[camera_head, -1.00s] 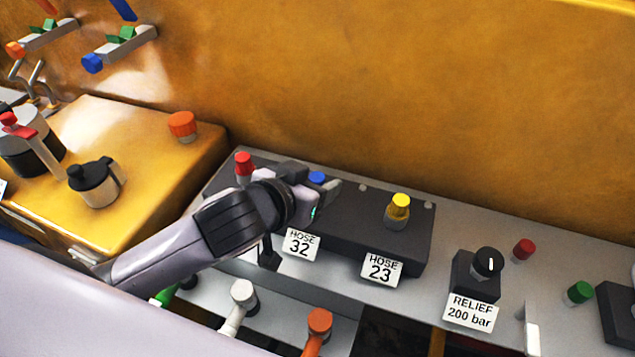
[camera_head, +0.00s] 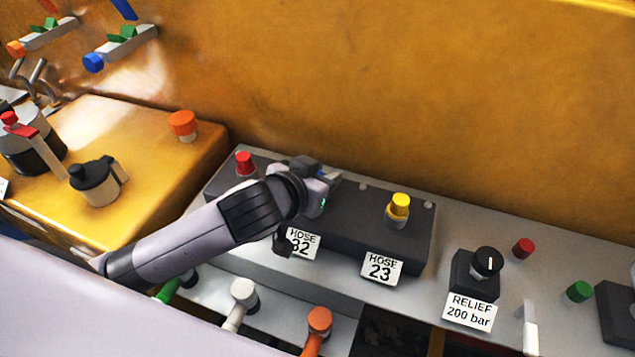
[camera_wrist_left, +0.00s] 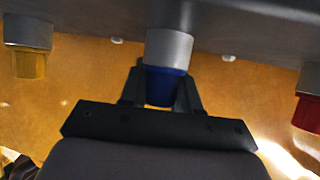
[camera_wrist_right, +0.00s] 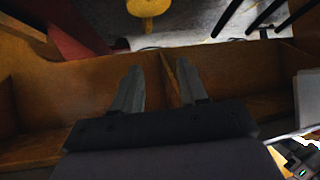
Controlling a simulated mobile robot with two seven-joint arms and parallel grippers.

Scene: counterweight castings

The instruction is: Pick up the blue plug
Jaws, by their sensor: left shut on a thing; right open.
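The blue plug (camera_wrist_left: 165,84) shows in the left wrist view with its grey collar (camera_wrist_left: 170,47) against the dark block. My left gripper (camera_wrist_left: 161,88) is shut on the plug's blue part, one finger on each side. In the head view my left gripper (camera_head: 326,178) is over the dark block (camera_head: 345,220), between the red plug (camera_head: 244,163) and the yellow plug (camera_head: 398,206); it hides the blue plug there. My right gripper (camera_wrist_right: 158,92) is open and empty in the right wrist view, above a brown wooden compartment; it is not in the head view.
Labels HOSE 32 (camera_head: 302,243) and HOSE 23 (camera_head: 381,268) are on the block's front. The relief knob (camera_head: 486,262) stands to the right. White (camera_head: 243,291) and orange (camera_head: 319,321) hose ends are below.

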